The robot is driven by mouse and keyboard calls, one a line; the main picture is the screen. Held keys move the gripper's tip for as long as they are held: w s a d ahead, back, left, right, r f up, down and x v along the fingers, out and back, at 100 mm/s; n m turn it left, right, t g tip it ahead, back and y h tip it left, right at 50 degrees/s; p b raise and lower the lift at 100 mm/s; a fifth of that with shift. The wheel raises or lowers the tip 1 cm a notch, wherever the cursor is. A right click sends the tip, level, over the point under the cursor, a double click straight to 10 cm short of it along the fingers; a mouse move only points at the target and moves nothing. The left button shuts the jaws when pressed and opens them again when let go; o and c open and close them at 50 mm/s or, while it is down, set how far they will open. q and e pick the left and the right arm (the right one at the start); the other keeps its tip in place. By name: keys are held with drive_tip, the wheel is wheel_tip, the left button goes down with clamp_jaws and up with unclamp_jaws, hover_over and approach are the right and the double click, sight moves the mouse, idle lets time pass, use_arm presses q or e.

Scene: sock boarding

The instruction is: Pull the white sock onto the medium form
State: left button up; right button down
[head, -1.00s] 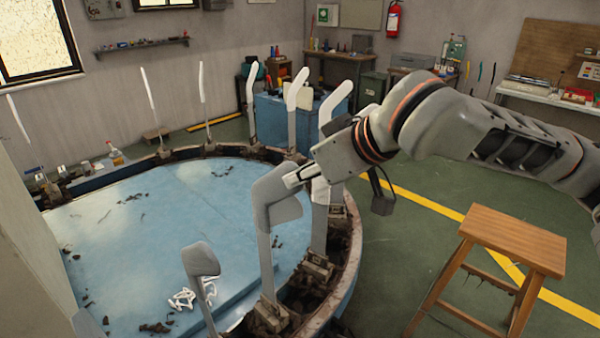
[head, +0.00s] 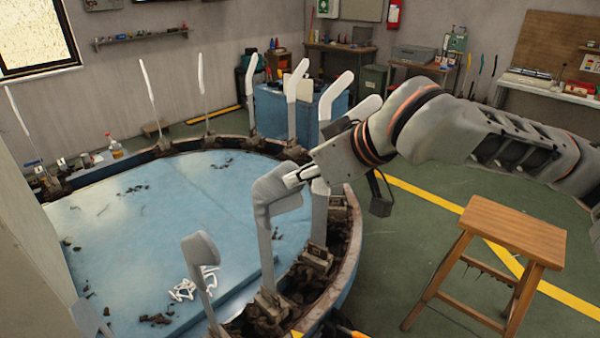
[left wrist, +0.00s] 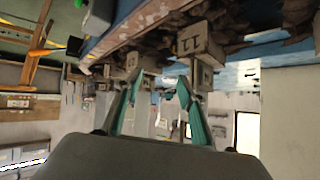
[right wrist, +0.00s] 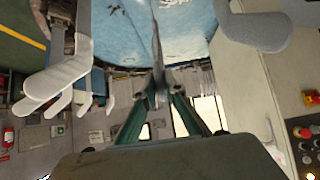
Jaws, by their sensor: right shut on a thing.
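The form at my right gripper (head: 298,178) stands upright on the rim, with a pale grey foot-shaped upper part (head: 276,198) on a thinner post. I take this as the medium form; the white sock cannot be clearly told apart from it. The right gripper is shut at the upper part of this form, its fingers coming in from the right. In the right wrist view the fingers (right wrist: 160,100) close around a thin dark edge. My left gripper is outside the head view; in the left wrist view its fingers (left wrist: 160,88) stand apart and empty.
A smaller grey form (head: 203,255) stands nearer, and several white-topped forms (head: 297,88) stand farther along the rim (head: 350,255). A wooden stool (head: 512,238) is at the right.

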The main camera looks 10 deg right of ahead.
sight(301, 194)
drive_tip(key=shift+f+b, duration=0.5)
drive_tip(key=shift+f, duration=1.7)
drive_tip(key=c, duration=2)
unclamp_jaws()
drive_tip(key=v, duration=1.2)
drive_tip(key=shift+r, duration=0.1)
